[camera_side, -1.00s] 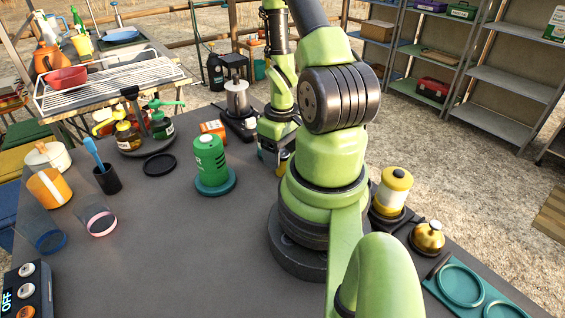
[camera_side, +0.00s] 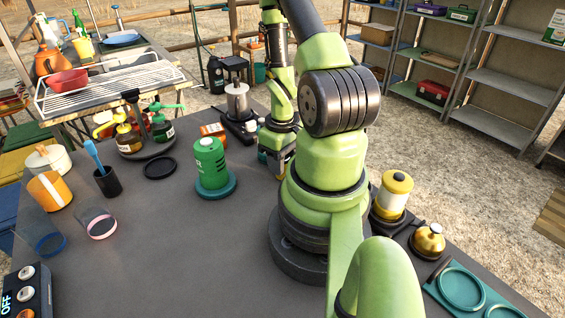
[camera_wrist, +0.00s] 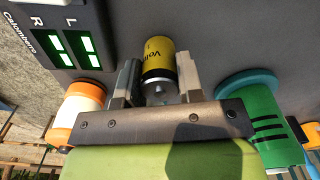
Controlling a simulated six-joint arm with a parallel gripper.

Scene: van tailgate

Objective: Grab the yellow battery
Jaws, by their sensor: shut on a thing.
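The yellow battery (camera_wrist: 158,50), with a black end and a grey metal tip, shows in the wrist view between the two fingers of my gripper (camera_wrist: 158,68). The fingers are closed against its sides, one on each side. Its tip points toward the gripper body.
A green canister (camera_side: 209,163) on a teal disc stands on the grey table; it also shows in the wrist view (camera_wrist: 262,112). An orange and white cup (camera_side: 48,190) and a dark switch box (camera_side: 28,292) are at left.

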